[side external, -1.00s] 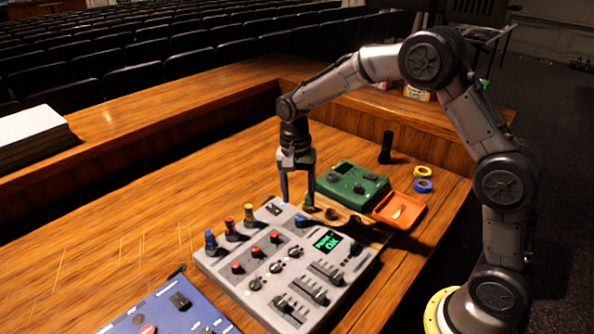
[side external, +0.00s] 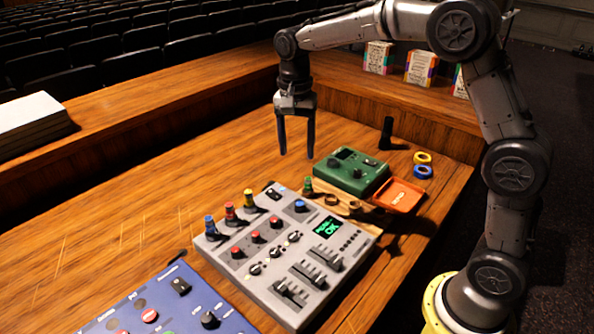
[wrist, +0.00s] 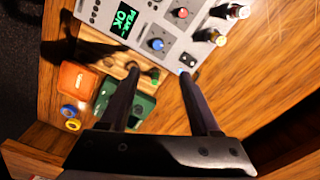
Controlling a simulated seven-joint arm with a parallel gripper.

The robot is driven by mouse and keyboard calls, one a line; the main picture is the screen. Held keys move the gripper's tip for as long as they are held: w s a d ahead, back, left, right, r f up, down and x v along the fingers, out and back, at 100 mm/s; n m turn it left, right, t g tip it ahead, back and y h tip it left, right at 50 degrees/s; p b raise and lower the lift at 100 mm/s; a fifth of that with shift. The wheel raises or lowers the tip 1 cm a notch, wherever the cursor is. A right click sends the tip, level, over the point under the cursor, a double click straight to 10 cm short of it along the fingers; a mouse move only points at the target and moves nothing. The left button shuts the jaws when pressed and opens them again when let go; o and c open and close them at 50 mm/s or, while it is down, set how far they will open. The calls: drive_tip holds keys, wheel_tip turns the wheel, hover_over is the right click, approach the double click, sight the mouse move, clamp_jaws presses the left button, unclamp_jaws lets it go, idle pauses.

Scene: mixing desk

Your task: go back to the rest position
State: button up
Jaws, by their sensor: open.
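My gripper (side external: 297,155) is open and empty, raised above the desk behind the grey mixer (side external: 285,255). Its two fingers hang down, apart, and touch nothing. In the wrist view my gripper (wrist: 165,80) shows both fingers spread over bare wood and the edges of the gear. The mixer has a lit green screen (side external: 327,227) that shows "OK", with a blue knob (side external: 299,206) near it. Blue, red and yellow plugs stand along the mixer's left edge. A green-topped plug (side external: 308,185) stands at the wooden holder (side external: 340,205).
A green box (side external: 352,172), an orange tray (side external: 398,195), yellow tape (side external: 422,158), blue tape (side external: 422,172) and a black upright object (side external: 387,133) stand to the right. A blue panel (side external: 170,305) lies at the front left.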

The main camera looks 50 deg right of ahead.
drive_tip(key=s+r+n+t, duration=0.35)
drive_tip(key=s+r, duration=0.85)
drive_tip(key=s, duration=0.4)
drive_tip(key=s+f+n+t, duration=0.2)
drive_tip(key=s+f+n, duration=0.6)
drive_tip(key=s, duration=0.3)
drive_tip(key=shift+s+a+n, duration=0.4)
drive_tip(key=shift+a+n, duration=0.05)
drive_tip(key=shift+n, duration=0.2)
